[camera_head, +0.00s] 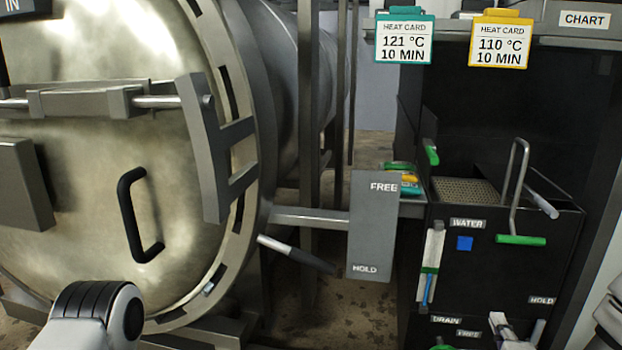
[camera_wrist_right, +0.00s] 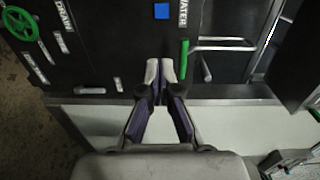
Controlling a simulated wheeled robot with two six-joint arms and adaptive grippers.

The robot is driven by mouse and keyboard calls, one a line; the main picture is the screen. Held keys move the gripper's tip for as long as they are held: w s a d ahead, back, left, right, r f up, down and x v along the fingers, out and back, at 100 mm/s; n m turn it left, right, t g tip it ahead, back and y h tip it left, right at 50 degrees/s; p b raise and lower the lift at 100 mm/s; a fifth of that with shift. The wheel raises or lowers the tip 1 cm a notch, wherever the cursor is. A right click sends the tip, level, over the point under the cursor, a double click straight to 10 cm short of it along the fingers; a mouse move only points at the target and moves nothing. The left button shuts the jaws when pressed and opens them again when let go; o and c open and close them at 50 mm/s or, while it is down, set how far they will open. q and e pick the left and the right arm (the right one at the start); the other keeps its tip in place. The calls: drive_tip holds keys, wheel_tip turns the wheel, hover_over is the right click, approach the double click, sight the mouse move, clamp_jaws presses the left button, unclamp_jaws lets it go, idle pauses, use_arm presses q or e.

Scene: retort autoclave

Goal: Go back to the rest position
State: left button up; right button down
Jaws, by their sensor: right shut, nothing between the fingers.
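My right gripper (camera_head: 505,325) shows at the bottom right of the head view, in front of the lower part of the black water cabinet (camera_head: 480,275). In the right wrist view its fingers (camera_wrist_right: 160,72) are together with nothing between them, pointing at the dark cabinet front. I cannot tell whether the tips touch it. A link of my left arm (camera_head: 90,318) shows at the bottom left, below the round autoclave door (camera_head: 95,190). My left gripper is not in view.
A lever (camera_head: 297,255) juts out beside the FREE/HOLD plate (camera_head: 371,228). Green-handled parts (camera_head: 521,240) stick out from the cabinet. A green wheel (camera_wrist_right: 20,24) shows in the wrist view. Two heat cards (camera_head: 404,42) hang above.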

drive_tip(key=s+a+r+n+g+y+p, duration=0.4)
drive_tip(key=s+a+r+n+g+p, duration=0.35)
drive_tip(key=p, duration=1.65)
drive_tip(key=s+a+f+n+g+p, duration=0.2)
drive_tip(key=s+n+g, duration=0.3)
drive_tip(key=s, duration=0.6)
drive_tip(key=s+a+f+n+g+p, duration=0.3)
drive_tip(key=s+n, duration=0.4)
drive_tip(key=s, duration=0.4)
drive_tip(key=g+p, duration=0.1)
drive_tip(key=p, duration=0.1)
drive_tip(key=shift+s+f+g+p, duration=0.15)
drive_tip(key=shift+f+g+p, duration=0.05)
drive_tip(key=shift+g+p, duration=0.15)
drive_tip(key=shift+n, duration=0.25)
